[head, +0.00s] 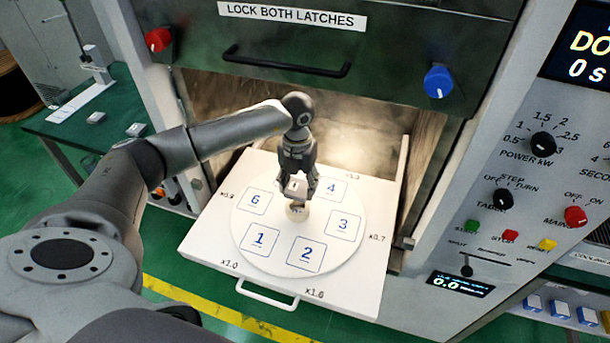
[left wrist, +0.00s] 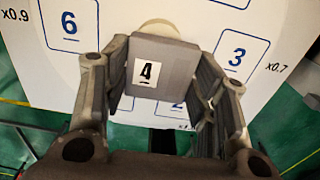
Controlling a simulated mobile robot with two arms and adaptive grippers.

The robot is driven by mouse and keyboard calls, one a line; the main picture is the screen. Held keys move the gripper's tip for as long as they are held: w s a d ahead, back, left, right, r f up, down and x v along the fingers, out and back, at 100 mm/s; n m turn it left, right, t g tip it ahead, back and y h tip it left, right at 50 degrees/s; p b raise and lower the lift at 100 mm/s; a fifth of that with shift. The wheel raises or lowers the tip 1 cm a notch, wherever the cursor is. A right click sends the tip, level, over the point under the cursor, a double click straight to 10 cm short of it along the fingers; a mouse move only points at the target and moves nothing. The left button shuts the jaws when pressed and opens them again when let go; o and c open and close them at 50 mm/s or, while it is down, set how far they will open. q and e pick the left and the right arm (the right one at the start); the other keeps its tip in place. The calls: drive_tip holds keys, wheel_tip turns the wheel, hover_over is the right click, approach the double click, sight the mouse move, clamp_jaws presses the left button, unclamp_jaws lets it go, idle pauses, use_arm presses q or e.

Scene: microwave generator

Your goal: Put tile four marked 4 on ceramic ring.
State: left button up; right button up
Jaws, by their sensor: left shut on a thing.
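My left gripper (head: 298,190) comes down over the middle of the white round turntable and is shut on tile four (head: 296,186). In the left wrist view the tile (left wrist: 163,65) is a grey block with a black 4 on a white label, between the two fingers of the gripper (left wrist: 160,85). The ceramic ring (head: 296,212) is a small cream round piece at the turntable's centre, below the tile. Its edge also shows in the left wrist view (left wrist: 160,25), mostly hidden behind the tile. I cannot tell whether tile and ring touch. My right gripper is not in view.
The turntable (head: 268,262) has numbered blue squares and lies on a pulled-out white tray (head: 215,232) with a front handle. The dark oven front (head: 370,40) rises just behind my gripper. The control panel (head: 500,150) stands at the right.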

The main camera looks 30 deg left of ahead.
sight(298, 206)
use_arm(q)
drive_tip(key=shift+s+f+b, duration=0.3)
drive_tip(key=shift+f+b, duration=0.1)
drive_tip(key=shift+f, duration=0.1)
drive_tip(key=shift+s+f+b, duration=0.25)
drive_tip(key=shift+f+b, duration=0.1)
drive_tip(key=shift+f, duration=0.1)
drive_tip(key=f+b, duration=0.2)
drive_tip(key=f, duration=0.1)
drive_tip(key=shift+w, duration=0.2)
drive_tip(key=shift+f, duration=0.1)
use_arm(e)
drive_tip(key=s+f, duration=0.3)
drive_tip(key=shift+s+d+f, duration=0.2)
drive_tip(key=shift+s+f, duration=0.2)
use_arm(q)
drive_tip(key=shift+w, duration=0.1)
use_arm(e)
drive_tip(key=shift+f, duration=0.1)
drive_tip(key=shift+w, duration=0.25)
use_arm(q)
drive_tip(key=shift+f+b, duration=0.2)
drive_tip(key=shift+b, duration=0.15)
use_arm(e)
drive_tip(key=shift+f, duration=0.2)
use_arm(q)
drive_tip(key=o, duration=1.2)
